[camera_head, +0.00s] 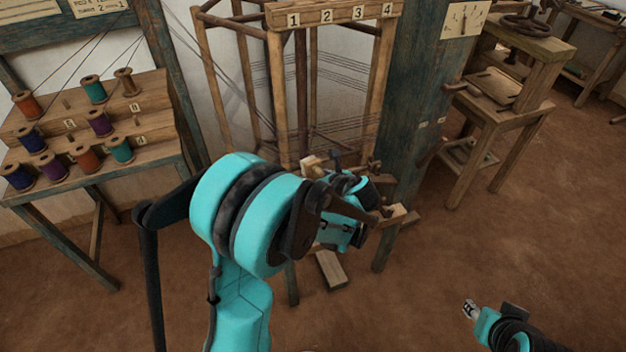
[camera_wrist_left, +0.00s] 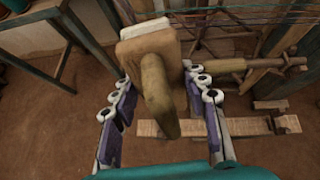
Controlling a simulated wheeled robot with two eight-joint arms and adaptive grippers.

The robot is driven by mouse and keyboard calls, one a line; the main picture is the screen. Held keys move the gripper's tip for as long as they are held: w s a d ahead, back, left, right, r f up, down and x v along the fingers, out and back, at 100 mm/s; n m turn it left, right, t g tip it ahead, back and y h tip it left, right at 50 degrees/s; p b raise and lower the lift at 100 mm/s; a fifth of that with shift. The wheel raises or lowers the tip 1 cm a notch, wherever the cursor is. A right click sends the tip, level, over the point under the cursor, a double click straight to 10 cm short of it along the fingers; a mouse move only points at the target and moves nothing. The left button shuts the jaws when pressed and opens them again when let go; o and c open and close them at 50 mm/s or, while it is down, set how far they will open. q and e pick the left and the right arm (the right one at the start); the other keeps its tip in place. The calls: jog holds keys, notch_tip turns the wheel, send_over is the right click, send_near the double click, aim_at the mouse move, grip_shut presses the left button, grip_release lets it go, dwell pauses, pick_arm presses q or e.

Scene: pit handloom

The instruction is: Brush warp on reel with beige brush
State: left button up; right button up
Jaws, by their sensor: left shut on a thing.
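The warp reel is a tall wooden frame (camera_head: 275,90) with a number board, 1 to 4, on top. Thin dark warp threads (camera_head: 345,68) stretch across it; coloured threads (camera_wrist_left: 250,20) cross the top of the left wrist view. My left gripper (camera_head: 335,185) is in front of the reel's lower part, partly hidden by my arm. It is shut on the beige brush (camera_wrist_left: 155,85), whose handle points toward the wrist and whose pale bristles (camera_wrist_left: 145,27) face the threads. I cannot tell whether the bristles touch them. My right gripper (camera_head: 469,308) is low at the right; its fingers are too small to judge.
A stepped rack (camera_head: 110,125) with several coloured spools stands at the left. A dark green post (camera_head: 415,110) rises right of the reel, with a wooden bench (camera_head: 500,110) beyond. Brown floor (camera_head: 500,240) is clear at the right.

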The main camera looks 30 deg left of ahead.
pick_arm(q)
jog(key=m+t, duration=0.1)
jog(key=w+a+m+t+b, duration=0.1)
jog(key=shift+a+f+t, duration=0.1)
jog(key=shift+f+t, duration=0.1)
jog(key=shift+t, duration=0.2)
jog(key=shift+w+a+r+m+t, duration=0.1)
jog(key=shift+w+a+m+t, duration=0.05)
jog(key=shift+w+m+t, duration=0.25)
jog(key=w+a+p, duration=0.1)
jog(key=w+a, duration=0.5)
jog(key=a, duration=0.1)
jog(key=w+d, duration=1.6)
jog(key=w, duration=0.3)
jog(key=s+a+b, duration=0.1)
jog(key=s+a, duration=1.5)
jog(key=s, duration=0.3)
dwell(1.2)
jog(key=shift+s+d, duration=1.65)
jog(key=shift+d, duration=0.25)
jog(key=shift+s+d, duration=1.65)
jog(key=shift+d, duration=0.2)
